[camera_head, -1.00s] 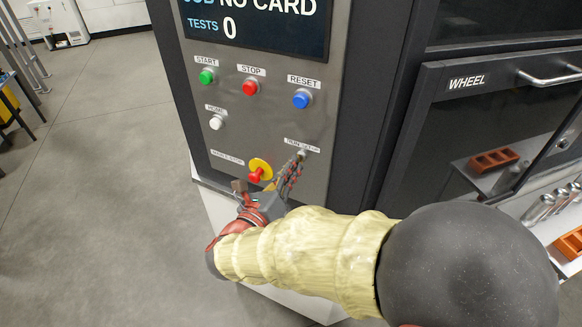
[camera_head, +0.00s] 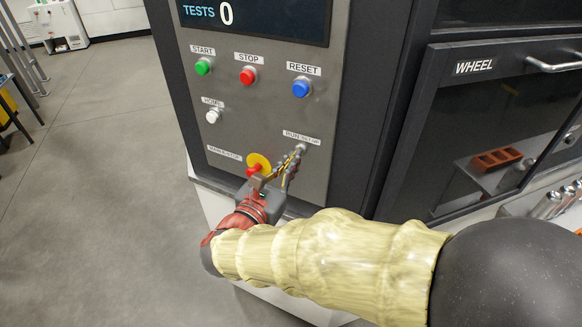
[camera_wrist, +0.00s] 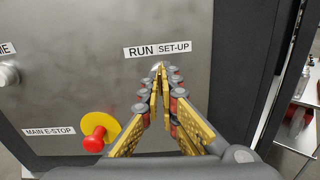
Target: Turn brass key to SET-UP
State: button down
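The key switch (camera_wrist: 157,66) sits on the grey panel under the RUN and SET-UP labels (camera_wrist: 158,49). It also shows in the head view (camera_head: 301,147), at the panel's lower right. My gripper (camera_wrist: 160,76) points at this switch, its yellow-and-grey fingers drawn close together at the tips. In the head view my gripper (camera_head: 298,153) reaches the switch from below. The fingertips appear closed around the brass key. They hide nearly all of it, so its turn angle cannot be read.
The red emergency-stop knob (camera_wrist: 96,139) on its yellow disc is close to the left of my fingers. The white HOME button (camera_head: 212,117) and the green (camera_head: 203,67), red (camera_head: 247,76) and blue (camera_head: 300,89) buttons are higher. The WHEEL compartment (camera_head: 475,67) stands at right.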

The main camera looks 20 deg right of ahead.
jog(key=m+b, duration=0.5)
jog(key=shift+s+d+f, duration=0.1)
jog(key=shift+f, duration=0.05)
dwell(0.3)
jog(key=c, duration=2.1)
grip_release()
jog(key=v, duration=1.2)
